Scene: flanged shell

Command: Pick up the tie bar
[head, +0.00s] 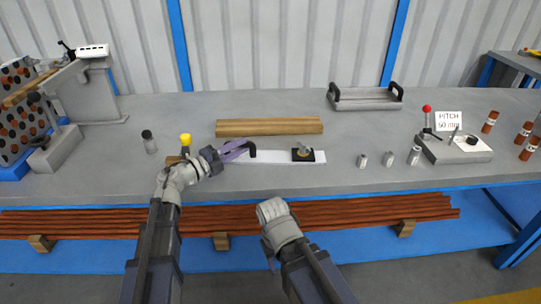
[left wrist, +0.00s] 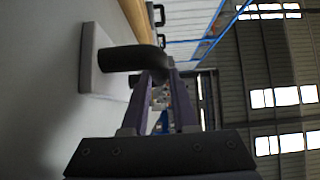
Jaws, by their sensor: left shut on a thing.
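My left gripper (head: 236,150) has purple fingers and is shut on a black bent handle (head: 252,149) over the left end of a long white strip (head: 275,158) on the bench. In the left wrist view the fingers (left wrist: 160,78) meet at the handle (left wrist: 125,58), which comes out of a pale plate (left wrist: 92,62). I cannot tell for certain whether this is the tie bar. A black square piece with a metal knob (head: 303,154) sits on the strip's right part. My right arm shows at the bench front, but its fingers do not.
A wooden beam (head: 268,127) lies just behind the strip. A yellow-capped piece (head: 185,142) and a dark-topped cylinder (head: 149,142) stand left of the gripper. A handled tray (head: 366,104) is at the back. Small metal cylinders (head: 389,159) and a pitch-sign fixture (head: 455,151) are right.

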